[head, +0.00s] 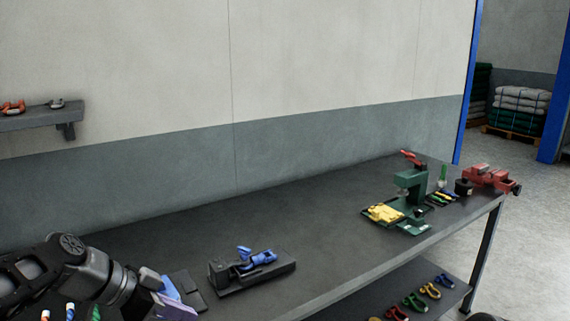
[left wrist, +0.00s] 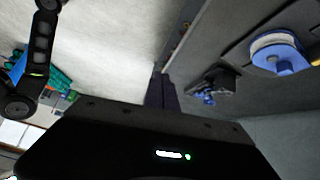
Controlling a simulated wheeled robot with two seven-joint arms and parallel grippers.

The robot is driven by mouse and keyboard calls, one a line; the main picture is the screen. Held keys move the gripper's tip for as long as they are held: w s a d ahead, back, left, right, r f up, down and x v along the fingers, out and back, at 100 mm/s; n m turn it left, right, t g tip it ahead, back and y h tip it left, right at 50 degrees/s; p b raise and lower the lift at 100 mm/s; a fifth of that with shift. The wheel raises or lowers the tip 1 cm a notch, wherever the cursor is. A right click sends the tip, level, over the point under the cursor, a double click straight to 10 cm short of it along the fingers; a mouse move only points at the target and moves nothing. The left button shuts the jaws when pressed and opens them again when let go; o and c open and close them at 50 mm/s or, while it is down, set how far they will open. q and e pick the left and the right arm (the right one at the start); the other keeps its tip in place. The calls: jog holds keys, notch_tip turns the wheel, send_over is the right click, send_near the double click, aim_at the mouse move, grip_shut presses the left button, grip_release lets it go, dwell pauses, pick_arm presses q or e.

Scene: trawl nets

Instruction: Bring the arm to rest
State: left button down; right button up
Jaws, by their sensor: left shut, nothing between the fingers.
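My left arm comes in at the lower left of the head view, over the near left end of the dark workbench (head: 330,220). My left gripper (head: 165,297) is at the bottom edge there, partly cut off. In the left wrist view the gripper's dark fingers (left wrist: 161,92) are together with nothing between them. The gripper is apart from the black fixture with a blue part (head: 252,270), which lies to its right on the bench. My right gripper is in neither view.
A green press (head: 412,195) with yellow pieces and a red vise (head: 487,177) stand at the bench's far right end. The middle of the bench is clear. A wall shelf (head: 38,120) is at the left. A blue and white reel (left wrist: 279,55) shows in the left wrist view.

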pick_arm(q)
jog(key=s+d+f+n+g+y, duration=0.1)
jog(key=f+n, duration=0.1)
jog(key=f, duration=0.7)
jog(key=s+d+f+n+y, duration=0.1)
jog(key=d+f+n, duration=0.1)
jog(key=f, duration=0.6)
jog(key=s+d+f+n+g, duration=0.1)
jog(key=f+n, duration=0.1)
jog(key=f, duration=0.7)
jog(key=s+d+f+n+g, duration=0.1)
jog(key=s+d+f+n, duration=0.2)
jog(key=s+f, duration=0.6)
jog(key=s+d+f+n+y, duration=0.1)
jog(key=s+d+f+n, duration=0.2)
jog(key=s+f, duration=0.6)
jog(key=shift+s+d+f+g, duration=0.3)
jog(key=shift+s+d+g, duration=0.1)
jog(key=shift+d, duration=0.55)
jog(key=c, duration=2.1)
grip_release()
jog(key=shift+c, duration=0.2)
